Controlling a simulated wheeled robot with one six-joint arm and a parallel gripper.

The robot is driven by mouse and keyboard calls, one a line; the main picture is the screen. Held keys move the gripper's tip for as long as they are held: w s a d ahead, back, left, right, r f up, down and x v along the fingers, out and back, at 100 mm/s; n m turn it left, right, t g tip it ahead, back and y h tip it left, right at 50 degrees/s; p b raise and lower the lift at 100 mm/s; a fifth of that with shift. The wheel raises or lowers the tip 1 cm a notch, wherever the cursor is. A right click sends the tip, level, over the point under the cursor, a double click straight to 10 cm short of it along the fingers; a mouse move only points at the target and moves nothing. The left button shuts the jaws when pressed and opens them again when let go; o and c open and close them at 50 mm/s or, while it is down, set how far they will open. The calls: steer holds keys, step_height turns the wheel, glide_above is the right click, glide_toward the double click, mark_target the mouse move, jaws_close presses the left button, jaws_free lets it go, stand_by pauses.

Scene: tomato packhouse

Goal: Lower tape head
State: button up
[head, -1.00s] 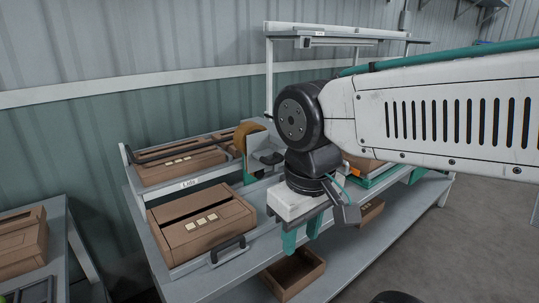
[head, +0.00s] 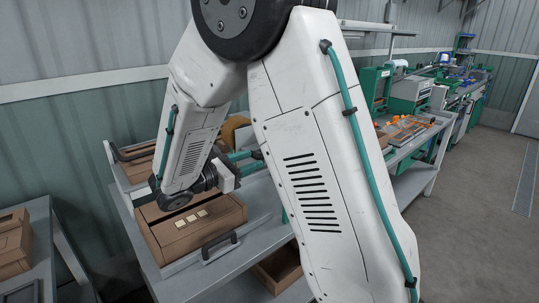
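The tape head stands at the back of the bench, mostly hidden behind my arm. Its brown tape roll (head: 234,131) shows between my arm links, and a small dark part shows beside my fingertips. My gripper (head: 254,160) points to the right, low beside the tape head. Its two teal fingers look apart, with a gap between them. I cannot tell whether they touch the tape head. A closed brown carton (head: 178,236) with small pale labels lies on the bench in front, below my wrist.
My arm covers the middle of the view. A black handle (head: 219,246) stands at the carton's front right. Another carton (head: 12,245) is on a side table at left. An open box (head: 279,270) sits on the lower shelf. Green machines (head: 409,95) line the right; the floor there is clear.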

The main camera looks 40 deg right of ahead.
steer(key=d, duration=0.5)
steer(key=w+d+f, duration=0.1)
steer(key=d, duration=0.2)
steer(key=shift+d, duration=0.1)
